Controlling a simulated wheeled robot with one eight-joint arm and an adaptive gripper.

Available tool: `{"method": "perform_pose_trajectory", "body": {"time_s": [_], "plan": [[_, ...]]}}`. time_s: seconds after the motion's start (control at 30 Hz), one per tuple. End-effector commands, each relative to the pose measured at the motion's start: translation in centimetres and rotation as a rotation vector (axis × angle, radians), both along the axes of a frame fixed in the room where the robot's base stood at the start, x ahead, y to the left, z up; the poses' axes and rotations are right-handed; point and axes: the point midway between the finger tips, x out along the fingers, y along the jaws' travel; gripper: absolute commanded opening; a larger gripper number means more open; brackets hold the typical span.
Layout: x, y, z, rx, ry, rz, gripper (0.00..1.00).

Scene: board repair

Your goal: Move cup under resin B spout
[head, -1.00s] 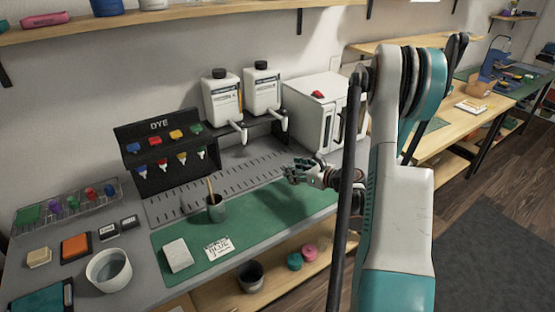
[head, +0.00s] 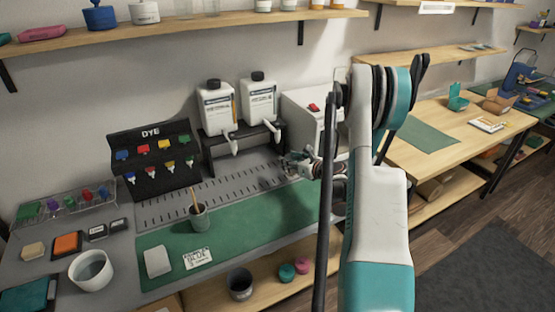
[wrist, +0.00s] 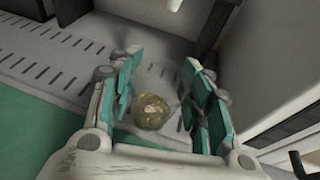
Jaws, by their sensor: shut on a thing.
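A small clear cup with yellowish contents (wrist: 152,112) sits between the fingers of my gripper (wrist: 160,90) in the wrist view. My gripper (head: 287,165) is shut on it, just below and slightly right of the right spout (head: 275,132) in the head view. The cup is too faint in the head view to make out clearly. Two white resin bottles (head: 215,108) stand on a black stand, each above a white spout; the right bottle (head: 259,97) is nearer my gripper. Their labels are too small to read surely.
A slotted grey plate (head: 180,205) lies below the spouts, with a green mat (head: 250,215) in front. A white box machine (head: 308,118) stands close on the right. A dark cup with a stick (head: 200,218) and a dye rack (head: 158,180) are left.

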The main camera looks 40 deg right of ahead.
Motion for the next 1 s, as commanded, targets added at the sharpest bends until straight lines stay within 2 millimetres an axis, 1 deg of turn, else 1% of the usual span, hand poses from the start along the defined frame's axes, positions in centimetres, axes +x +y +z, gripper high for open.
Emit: {"method": "perform_pose_trajectory", "body": {"time_s": [0.03, 0.1, 0.2, 0.3, 0.57, 0.7, 0.9, 1.0], "plan": [[1.3, 0.0, -0.3, 0.0, 0.0, 0.002, 0.2], [2.9, 0.0, -0.3, 0.001, 0.0, 0.002, 0.2], [4.7, -0.1, -0.2, 0.0, -0.001, 0.001, 0.2], [6.0, -0.2, -0.2, 0.0, 0.0, 0.001, 0.2], [7.1, -0.3, -0.1, 0.001, 0.0, -0.001, 0.2], [8.4, -0.3, -0.1, 0.0, 0.0, 0.001, 0.2], [8.1, -0.4, -2.9, 0.001, 0.0, -0.001, 0.2], [8.1, -0.4, -3.6, 0.001, 0.0, -0.001, 0.2]]}}
